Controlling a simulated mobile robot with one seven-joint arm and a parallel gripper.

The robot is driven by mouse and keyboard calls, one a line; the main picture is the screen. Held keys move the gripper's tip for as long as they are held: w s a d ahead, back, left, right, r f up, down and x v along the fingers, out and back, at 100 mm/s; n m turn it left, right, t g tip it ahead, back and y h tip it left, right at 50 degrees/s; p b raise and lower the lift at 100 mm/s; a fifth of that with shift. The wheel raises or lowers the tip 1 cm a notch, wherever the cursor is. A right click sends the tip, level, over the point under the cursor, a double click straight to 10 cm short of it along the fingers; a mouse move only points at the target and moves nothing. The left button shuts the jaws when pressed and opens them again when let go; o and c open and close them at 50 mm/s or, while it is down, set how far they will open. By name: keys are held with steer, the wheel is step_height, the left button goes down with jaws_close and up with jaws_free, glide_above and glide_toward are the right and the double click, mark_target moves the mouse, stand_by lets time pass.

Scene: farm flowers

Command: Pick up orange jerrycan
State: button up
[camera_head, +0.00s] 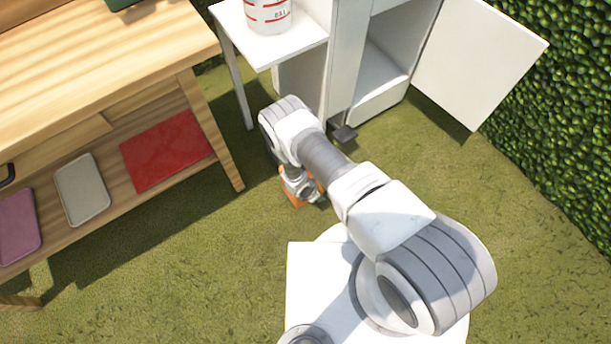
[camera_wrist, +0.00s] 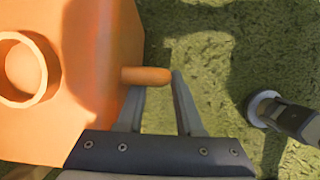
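The orange jerrycan (camera_head: 289,198) stands on the grass, mostly hidden under my arm in the head view. In the wrist view its orange body (camera_wrist: 95,50) fills the left side, with a round raised ring (camera_wrist: 22,70) on it. A short orange rod-like part (camera_wrist: 147,76) sticks out to the right from the body. My gripper (camera_wrist: 158,85) is open, its two fingers well apart. The rod-like part lies across the fingertip area and overlaps the left fingertip. Its free end is close to the right fingertip; I cannot tell whether they touch.
A wooden table (camera_head: 190,45) with a lower shelf stands at the left. A white cabinet (camera_head: 347,60) with an open door (camera_head: 480,60) is behind, and a hedge (camera_head: 585,140) is at the right. A dark object (camera_wrist: 300,120) with a pale round end lies right of my fingers. Grass is open around.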

steer(key=shift+w+d+f, duration=0.15)
steer(key=shift+d+f, duration=0.05)
steer(key=shift+f, duration=0.4)
jaws_close()
steer(key=shift+r, duration=0.1)
stand_by(0.9)
